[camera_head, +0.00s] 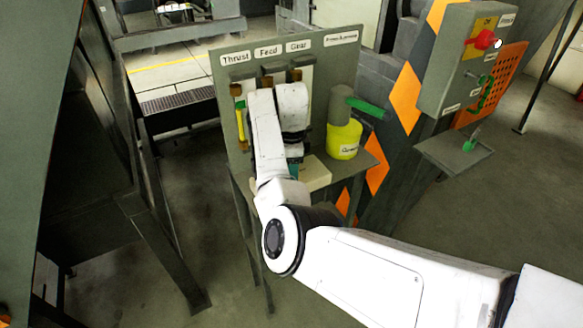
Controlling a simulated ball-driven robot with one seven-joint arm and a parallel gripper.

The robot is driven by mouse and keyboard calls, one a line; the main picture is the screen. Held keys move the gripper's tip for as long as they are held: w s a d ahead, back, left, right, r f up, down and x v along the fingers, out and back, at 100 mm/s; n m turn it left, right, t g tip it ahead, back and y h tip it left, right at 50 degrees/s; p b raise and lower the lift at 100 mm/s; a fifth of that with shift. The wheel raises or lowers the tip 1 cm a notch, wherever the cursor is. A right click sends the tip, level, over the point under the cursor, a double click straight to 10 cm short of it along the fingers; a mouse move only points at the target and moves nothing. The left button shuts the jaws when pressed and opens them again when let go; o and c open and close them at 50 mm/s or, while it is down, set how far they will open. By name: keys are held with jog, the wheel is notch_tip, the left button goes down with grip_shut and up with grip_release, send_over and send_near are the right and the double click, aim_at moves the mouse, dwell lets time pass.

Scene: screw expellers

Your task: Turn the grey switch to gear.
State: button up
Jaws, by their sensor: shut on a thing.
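A grey upright panel (230,63) bears the labels Thrust, Feed and Gear, with the Gear label (298,45) on the right of the three. Brown-topped levers stand below the labels; the left one has a yellow handle (241,122). My gripper (295,155) is in front of the panel, below the Gear label, with its dark end partly showing under my white wrist. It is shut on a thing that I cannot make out. A small teal part shows close to it. My arm hides the lower middle of the panel. I cannot pick out the grey switch for certain.
A yellow container with a grey top (344,141) and a green piece (365,107) stands right of my wrist. A pale block (317,173) lies beside my wrist. A grey control box (459,62) with a red knob (484,40) is at upper right. Floor is open at lower left.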

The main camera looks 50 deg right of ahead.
jog(key=shift+m, duration=0.6)
jog(key=o, duration=1.1)
jog(key=shift+c, duration=0.2)
jog(key=shift+r, duration=0.15)
notch_tip(320, 180, up, 11)
jog(key=b, duration=0.1)
jog(key=shift+f, duration=0.2)
